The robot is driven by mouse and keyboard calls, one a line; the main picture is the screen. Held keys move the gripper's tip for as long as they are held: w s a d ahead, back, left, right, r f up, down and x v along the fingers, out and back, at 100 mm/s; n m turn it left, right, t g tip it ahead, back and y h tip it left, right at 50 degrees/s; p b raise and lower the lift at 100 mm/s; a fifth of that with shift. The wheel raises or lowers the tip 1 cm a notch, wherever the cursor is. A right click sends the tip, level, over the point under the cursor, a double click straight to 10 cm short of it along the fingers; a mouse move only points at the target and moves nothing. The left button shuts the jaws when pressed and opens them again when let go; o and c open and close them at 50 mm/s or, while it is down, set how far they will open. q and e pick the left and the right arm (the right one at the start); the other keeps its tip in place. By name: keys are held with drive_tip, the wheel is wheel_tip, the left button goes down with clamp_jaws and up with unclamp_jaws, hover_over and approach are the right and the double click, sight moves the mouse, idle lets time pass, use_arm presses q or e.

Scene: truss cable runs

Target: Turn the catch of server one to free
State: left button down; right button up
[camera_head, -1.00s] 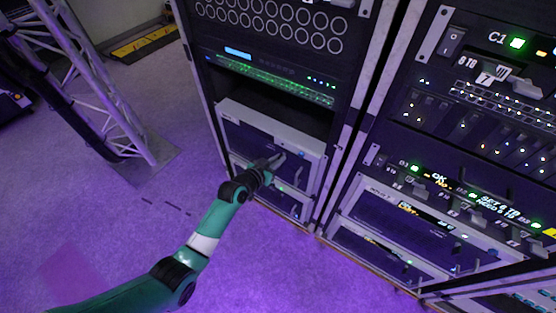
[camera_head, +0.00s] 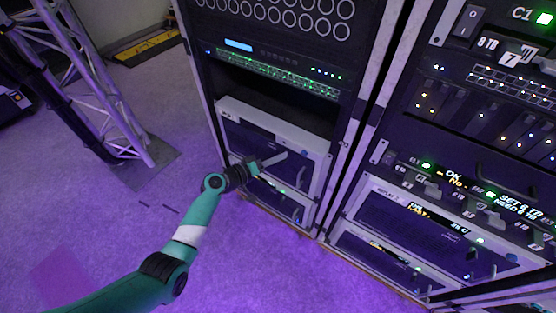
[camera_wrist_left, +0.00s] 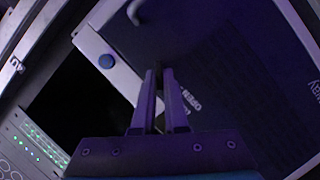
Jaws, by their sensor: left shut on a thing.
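A light grey server (camera_head: 235,110) with a dark front sits low in the left rack, under an empty dark slot. I take it for server one, but no such label is legible. My left gripper (camera_head: 270,162) is at the server's front in the head view. In the left wrist view, the fingers of my left gripper (camera_wrist_left: 160,75) are close together on a small dark piece (camera_wrist_left: 158,67), apparently the catch. Lettering reading OPEN (camera_wrist_left: 191,100) is beside the fingers. The fingers hide most of the catch, so its angle cannot be told. My right gripper is not in view.
A blue round button (camera_wrist_left: 106,61) and a curved handle (camera_wrist_left: 136,12) are on the server near the fingers. A second rack with lit units (camera_head: 480,130) stands close on the right.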

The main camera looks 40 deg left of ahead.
use_arm(q)
drive_tip(key=shift+a+f+n+t+h, duration=0.1)
drive_tip(key=shift+n+t+h, duration=0.25)
drive_tip(key=shift+n, duration=0.7)
drive_tip(key=shift+d+f+n+t+h, duration=0.15)
drive_tip(key=shift+n+t, duration=0.35)
drive_tip(key=shift+n, duration=0.5)
drive_tip(key=shift+a+f+n+t+h, duration=0.15)
drive_tip(key=shift+n+t+h, duration=0.25)
drive_tip(key=shift+n, duration=0.65)
drive_tip(key=shift+r, duration=0.1)
drive_tip(key=c, duration=0.9)
unclamp_jaws()
drive_tip(key=shift+c, duration=0.2)
drive_tip(key=shift+s, duration=0.15)
